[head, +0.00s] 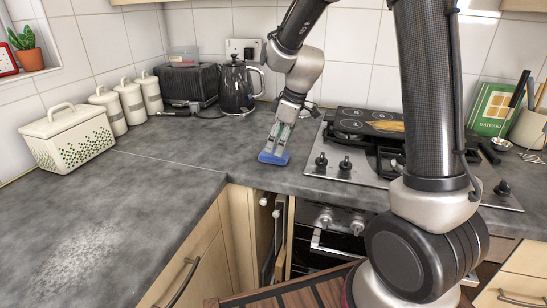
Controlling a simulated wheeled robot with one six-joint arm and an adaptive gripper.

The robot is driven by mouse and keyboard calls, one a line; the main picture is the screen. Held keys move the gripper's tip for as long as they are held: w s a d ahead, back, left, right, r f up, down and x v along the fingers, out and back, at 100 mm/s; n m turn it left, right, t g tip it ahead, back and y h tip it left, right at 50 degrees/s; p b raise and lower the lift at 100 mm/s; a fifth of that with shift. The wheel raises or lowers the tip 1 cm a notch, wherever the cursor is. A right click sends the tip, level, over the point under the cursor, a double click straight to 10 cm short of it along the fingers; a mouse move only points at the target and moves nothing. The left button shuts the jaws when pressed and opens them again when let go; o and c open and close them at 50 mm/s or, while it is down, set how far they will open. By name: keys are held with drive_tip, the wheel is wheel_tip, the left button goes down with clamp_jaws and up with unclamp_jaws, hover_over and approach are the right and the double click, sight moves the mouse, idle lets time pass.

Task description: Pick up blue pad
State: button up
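The blue pad (273,158) lies at or just above the grey worktop, near the inner corner and left of the hob. My gripper (278,147) points down with its fingertips right at the pad's upper side. The fingers look close to the pad, but the view is too small to tell whether they are shut on it. I also cannot tell whether the pad rests on the worktop or is lifted.
A gas hob (345,158) with a black pan lies to the right. A black kettle (236,88) and toaster (187,83) stand behind to the left. A cream bread bin (68,140) and canisters line the left wall. The left worktop (140,210) is mostly clear, with a pale patch.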

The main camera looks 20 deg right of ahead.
sight(274, 156)
drive_tip(key=shift+x, duration=1.95)
drive_tip(key=shift+f, duration=0.2)
drive_tip(key=c, duration=0.9)
drive_tip(key=shift+c, duration=0.2)
